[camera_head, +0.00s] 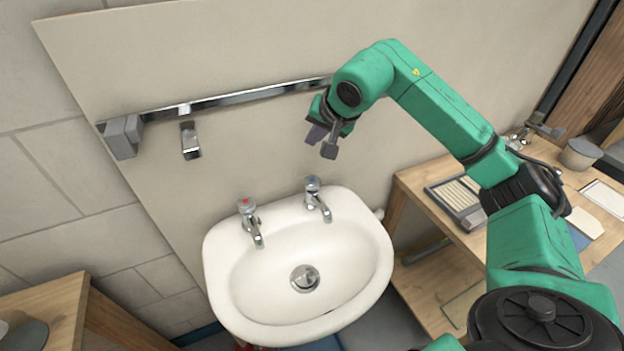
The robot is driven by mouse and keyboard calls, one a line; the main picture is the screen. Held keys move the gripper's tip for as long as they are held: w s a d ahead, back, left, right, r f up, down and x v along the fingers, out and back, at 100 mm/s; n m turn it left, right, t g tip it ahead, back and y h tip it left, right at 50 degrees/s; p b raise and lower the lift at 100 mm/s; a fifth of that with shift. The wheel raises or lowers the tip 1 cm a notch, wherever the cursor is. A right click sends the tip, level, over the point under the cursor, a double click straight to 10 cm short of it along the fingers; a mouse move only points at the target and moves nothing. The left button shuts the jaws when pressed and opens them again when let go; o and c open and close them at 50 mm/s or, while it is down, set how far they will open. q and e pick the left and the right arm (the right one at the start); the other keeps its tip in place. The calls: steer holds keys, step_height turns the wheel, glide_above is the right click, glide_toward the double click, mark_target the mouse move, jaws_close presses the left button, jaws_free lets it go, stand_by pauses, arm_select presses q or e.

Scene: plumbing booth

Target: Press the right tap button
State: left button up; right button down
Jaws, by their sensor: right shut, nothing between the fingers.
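The right tap (316,197) is chrome with a dark bluish button on top. It stands on the back right rim of the white sink (377,270). The left tap (250,222) is chrome with a red mark on its top and stands on the back left rim. My right gripper (320,143) is shut and empty. In the picture it is above the right tap, apart from it, in front of the wall panel. My left gripper is not in view.
A chrome rail (230,97) with a grey block (122,137) and a metal bracket (190,140) runs along the wall panel. A wooden bench (424,189) with a tray (455,203) stands at the right. A wooden surface (60,305) is at the lower left.

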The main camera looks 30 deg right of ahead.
steer(key=b, duration=0.7)
glide_above(310, 178)
steer(key=s, duration=0.2)
steer(key=f, duration=0.8)
steer(key=shift+w+f, duration=0.15)
steer(key=shift+w, duration=0.1)
steer(key=shift+f+b, duration=0.35)
steer(key=shift+b, duration=0.05)
steer(key=shift+f, duration=0.4)
steer(key=shift+f+b, duration=0.75)
stand_by(0.9)
steer(key=shift+r+p, duration=1.05)
steer(key=shift+r, duration=0.15)
